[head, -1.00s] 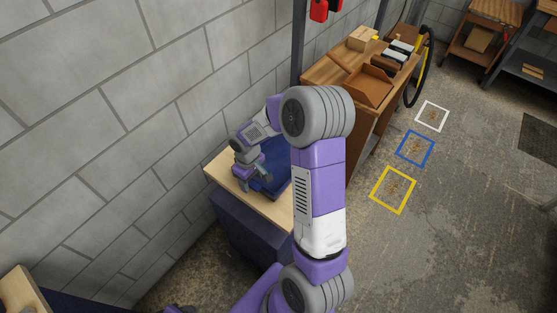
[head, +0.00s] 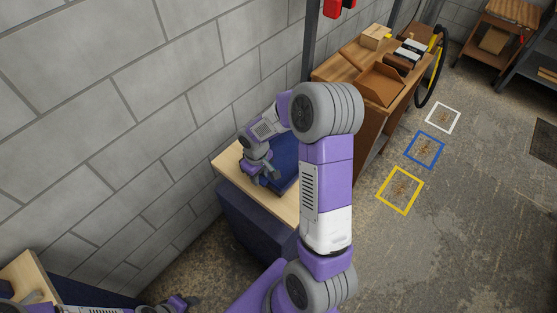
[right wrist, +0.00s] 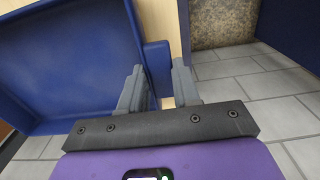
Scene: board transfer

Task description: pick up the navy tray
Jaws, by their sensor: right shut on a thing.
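The navy tray (head: 286,160) is at the small wood-topped stand by the wall in the head view, partly hidden by my right arm. My right gripper (head: 268,177) is at its near-left edge. In the right wrist view the tray (right wrist: 75,60) fills the left side, with its raised rim showing. My right gripper (right wrist: 157,85) is shut on a blue tab at the tray's side. I cannot tell whether the tray is clear of the stand. My left gripper (head: 184,302) shows small at the bottom edge of the head view; its fingers are unclear.
The stand (head: 228,166) has a pale wood top and dark blue sides. A brown workbench (head: 340,70) with boxes and a wooden tray stands beyond it. Yellow (head: 400,190), blue (head: 425,150) and white (head: 443,117) floor squares lie to the right on open floor.

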